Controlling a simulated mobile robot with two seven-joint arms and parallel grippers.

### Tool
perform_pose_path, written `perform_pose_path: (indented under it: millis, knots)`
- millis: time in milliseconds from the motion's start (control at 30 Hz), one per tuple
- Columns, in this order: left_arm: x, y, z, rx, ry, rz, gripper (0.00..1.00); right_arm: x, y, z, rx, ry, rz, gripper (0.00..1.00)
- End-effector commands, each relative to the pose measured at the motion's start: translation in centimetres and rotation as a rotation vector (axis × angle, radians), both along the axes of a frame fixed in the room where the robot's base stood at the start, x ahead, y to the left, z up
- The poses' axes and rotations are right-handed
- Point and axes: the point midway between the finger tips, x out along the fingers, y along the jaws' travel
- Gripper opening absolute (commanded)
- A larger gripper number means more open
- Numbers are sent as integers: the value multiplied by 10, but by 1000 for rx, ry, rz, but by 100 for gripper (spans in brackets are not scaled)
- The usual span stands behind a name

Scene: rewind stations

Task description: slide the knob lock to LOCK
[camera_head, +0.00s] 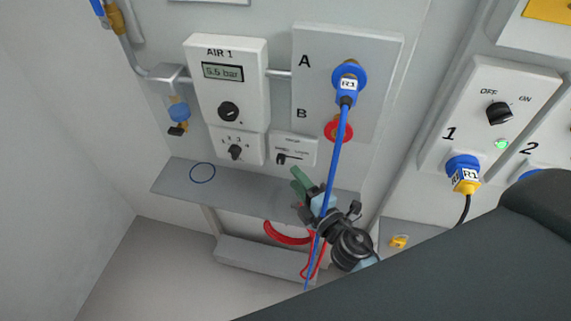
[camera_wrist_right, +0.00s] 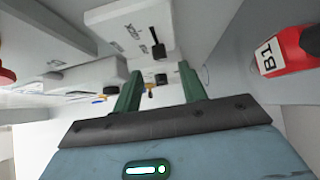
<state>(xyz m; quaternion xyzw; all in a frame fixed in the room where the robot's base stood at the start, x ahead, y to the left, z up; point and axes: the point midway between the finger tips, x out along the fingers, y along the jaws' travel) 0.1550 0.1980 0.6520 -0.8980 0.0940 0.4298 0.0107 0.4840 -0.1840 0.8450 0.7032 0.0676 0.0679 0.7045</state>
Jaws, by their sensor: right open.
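The knob lock is a small white plate (camera_head: 302,148) on the wall, below and right of the AIR 1 unit. Its black slider tab (camera_head: 281,159) sits toward the left end of its slot; the labels are too small to read surely. In the right wrist view the plate and its black tab (camera_wrist_right: 159,51) show ahead, beyond the fingertips. My right gripper (camera_head: 301,181) is open, with green fingers, just below the plate and apart from it. In the wrist view nothing is held between the fingers (camera_wrist_right: 158,80). My left gripper is not in view.
The AIR 1 unit (camera_head: 227,85) reads 5.5 bar; a selector knob (camera_head: 235,152) is below it. A blue hose (camera_head: 334,160) hangs from port A past my right gripper. A grey shelf (camera_head: 240,193) holds a blue ring (camera_head: 202,173). A red B1 connector (camera_wrist_right: 285,52) is at right.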

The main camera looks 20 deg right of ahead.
Motion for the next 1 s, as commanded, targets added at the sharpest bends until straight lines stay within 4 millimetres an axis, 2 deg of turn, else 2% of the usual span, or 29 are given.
perform_pose_path:
  millis: [100, 333, 500, 767, 1000]
  knots:
    - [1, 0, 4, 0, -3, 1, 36, 20, 4, 4, 2, -5, -1, 42]
    - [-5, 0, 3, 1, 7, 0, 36, 48, 9, 2, 2, -2, 0, 42]
    - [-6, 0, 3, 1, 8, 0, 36, 57, 11, 1, 2, -1, 0, 42]
    - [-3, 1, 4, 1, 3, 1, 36, 58, 11, 1, 2, 0, 0, 42]
    - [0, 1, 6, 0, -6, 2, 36, 58, 11, 1, 2, 0, 0, 12]
